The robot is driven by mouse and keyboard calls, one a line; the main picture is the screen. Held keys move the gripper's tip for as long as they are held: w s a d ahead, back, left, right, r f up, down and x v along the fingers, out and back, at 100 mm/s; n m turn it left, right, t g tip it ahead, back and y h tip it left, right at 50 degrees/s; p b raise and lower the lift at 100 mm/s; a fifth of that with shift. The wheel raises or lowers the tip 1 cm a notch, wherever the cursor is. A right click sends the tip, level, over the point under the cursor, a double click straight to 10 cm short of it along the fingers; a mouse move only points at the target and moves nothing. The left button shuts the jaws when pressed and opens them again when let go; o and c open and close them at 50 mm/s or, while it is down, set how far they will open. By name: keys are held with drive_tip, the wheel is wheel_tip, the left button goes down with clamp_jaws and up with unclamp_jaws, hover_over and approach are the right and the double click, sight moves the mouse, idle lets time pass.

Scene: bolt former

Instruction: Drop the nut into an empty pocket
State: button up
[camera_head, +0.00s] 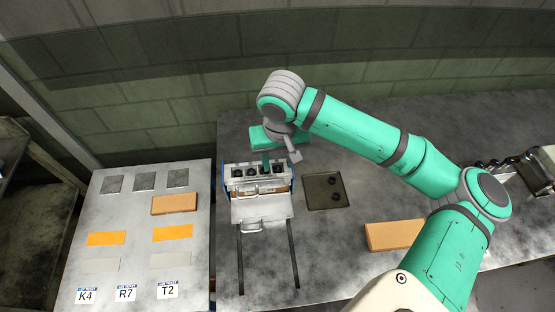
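My gripper (267,172) points down over the back of a pale block with a row of dark round pockets (251,173). The block sits in a blue-sided fixture (291,178). The fingers are small and partly hidden by my wrist, so I cannot tell whether they are open or shut. No nut can be made out between them. My gripper also covers part of the pocket row, so what lies in those pockets is unclear. A dark square tray (314,201) to the right holds two small black round pieces (334,181), possibly nuts.
A grey drawer-like plate with a handle (252,226) lies in front of the fixture, above two dark rails (241,262). An orange-brown block (391,235) lies to the right. A left table (137,218) carries coloured plates and labels K4, R7, T2.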

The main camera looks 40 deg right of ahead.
wheel_tip(320, 180, up, 11)
drive_tip(key=s, duration=0.1)
drive_tip(key=shift+s+a+f, duration=0.15)
drive_tip(key=shift+s+a, duration=0.05)
drive_tip(key=shift+a, duration=0.1)
drive_tip(key=shift+w, duration=0.1)
idle(0.5)
drive_tip(key=shift+a, duration=0.1)
